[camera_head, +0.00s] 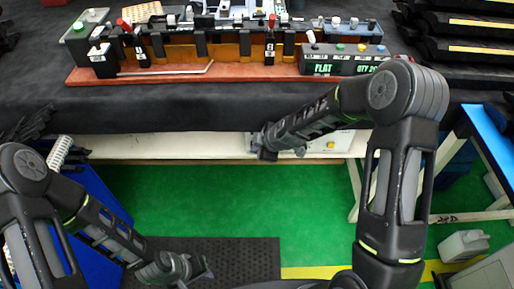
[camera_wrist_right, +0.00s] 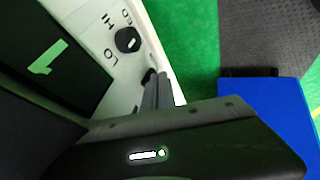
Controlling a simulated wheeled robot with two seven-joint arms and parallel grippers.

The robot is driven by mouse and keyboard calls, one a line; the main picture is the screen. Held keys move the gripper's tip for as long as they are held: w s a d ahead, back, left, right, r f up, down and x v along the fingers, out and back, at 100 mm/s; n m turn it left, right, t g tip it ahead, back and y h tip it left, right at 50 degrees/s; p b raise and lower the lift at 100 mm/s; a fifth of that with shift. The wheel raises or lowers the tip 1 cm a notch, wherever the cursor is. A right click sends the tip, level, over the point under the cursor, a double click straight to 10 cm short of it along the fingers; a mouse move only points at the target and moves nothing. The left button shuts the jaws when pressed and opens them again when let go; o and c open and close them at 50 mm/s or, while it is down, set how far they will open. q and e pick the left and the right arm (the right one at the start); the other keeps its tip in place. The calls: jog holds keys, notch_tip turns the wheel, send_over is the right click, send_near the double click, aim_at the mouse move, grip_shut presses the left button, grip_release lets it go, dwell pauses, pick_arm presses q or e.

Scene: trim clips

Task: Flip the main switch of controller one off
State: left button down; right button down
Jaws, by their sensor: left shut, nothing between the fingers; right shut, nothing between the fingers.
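My left gripper (camera_head: 207,271) is shut, low over the floor. I cannot make out a main switch.
The dark-covered table (camera_head: 190,108) holds a reddish board (camera_head: 90,77) with clips and a black display (camera_head: 340,65) reading FLAT. Blue bins stand at the left, and a blue block (camera_wrist_right: 262,110) shows in the wrist view. Green floor (camera_head: 220,200) lies open between my arms.

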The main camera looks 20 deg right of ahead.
jog(key=shift+w+d+f+t+b, duration=0.15)
jog(key=shift+t+b, duration=0.25)
jog(key=shift+b, duration=0.75)
jog(key=shift+w, duration=0.1)
jog(key=shift+w+r+p, duration=0.1)
jog(key=shift+r+p, duration=0.45)
jog(key=shift+r, duration=0.45)
